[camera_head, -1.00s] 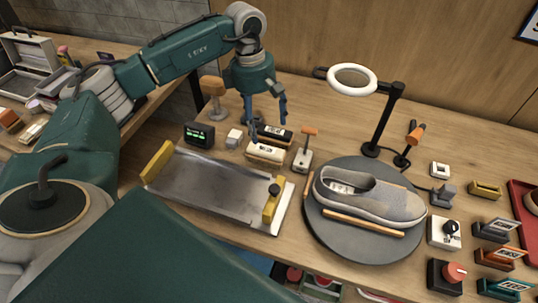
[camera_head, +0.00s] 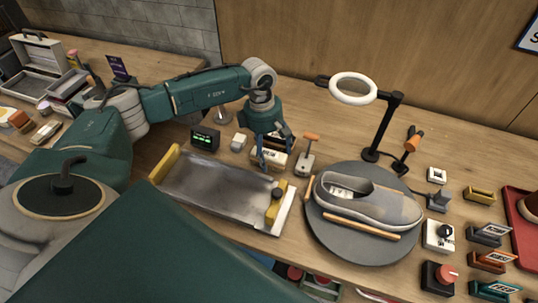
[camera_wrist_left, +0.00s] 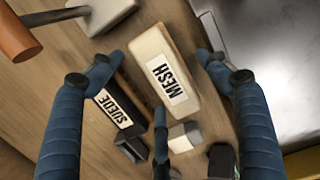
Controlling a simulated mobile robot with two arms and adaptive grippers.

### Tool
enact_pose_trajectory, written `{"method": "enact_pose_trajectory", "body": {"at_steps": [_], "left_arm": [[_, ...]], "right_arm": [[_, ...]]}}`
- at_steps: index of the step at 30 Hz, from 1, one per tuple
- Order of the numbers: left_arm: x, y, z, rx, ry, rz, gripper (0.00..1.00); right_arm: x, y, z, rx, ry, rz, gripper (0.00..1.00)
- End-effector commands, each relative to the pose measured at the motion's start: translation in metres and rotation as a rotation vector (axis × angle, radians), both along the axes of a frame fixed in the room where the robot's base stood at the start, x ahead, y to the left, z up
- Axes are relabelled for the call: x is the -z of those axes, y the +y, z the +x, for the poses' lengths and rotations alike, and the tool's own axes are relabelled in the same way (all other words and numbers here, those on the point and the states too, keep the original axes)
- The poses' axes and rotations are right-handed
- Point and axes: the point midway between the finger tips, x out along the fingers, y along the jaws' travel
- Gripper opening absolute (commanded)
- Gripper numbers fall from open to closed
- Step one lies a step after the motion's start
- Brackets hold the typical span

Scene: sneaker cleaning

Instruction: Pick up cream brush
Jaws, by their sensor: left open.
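The cream brush (camera_wrist_left: 163,60) is a pale block with a MESH label. It lies on the table and also shows in the head view (camera_head: 275,161), partly hidden by my fingers. My left gripper (camera_wrist_left: 161,62) is open and stands over the cream brush, with blue fingers on either side of it. In the head view my left gripper (camera_head: 273,153) points down at the brushes. A dark brush labelled SUEDE (camera_wrist_left: 117,108) lies close beside the cream one, near the left finger in the wrist view. I cannot tell whether any finger touches a brush.
A metal tray (camera_head: 215,188) with yellow ends lies in front of the brushes. A tool with an orange handle (camera_head: 310,137) stands to their right. A grey turntable (camera_head: 345,247) carries a sneaker (camera_head: 370,203). A small white block (camera_head: 238,140) and a display (camera_head: 205,138) stand left.

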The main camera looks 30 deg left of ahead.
Motion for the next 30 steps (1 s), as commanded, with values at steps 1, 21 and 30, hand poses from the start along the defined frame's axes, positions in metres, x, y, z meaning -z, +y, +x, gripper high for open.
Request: {"method": "enact_pose_trajectory", "body": {"at_steps": [1, 21, 30], "left_arm": [[0.0, 0.0, 0.0, 0.0, 0.0, 0.0, 0.76], [-0.007, 0.0, 0.001, 0.001, -0.003, -0.001, 0.26], [-0.059, 0.0, 0.002, 0.002, -0.009, -0.001, 0.25]], "right_arm": [[0.0, 0.0, 0.0, 0.0, 0.0, 0.0, 0.4], [0.003, 0.0, -0.001, 0.001, 0.002, 0.0, 0.4], [0.019, 0.001, -0.001, 0.002, 0.002, 0.001, 0.4]]}}
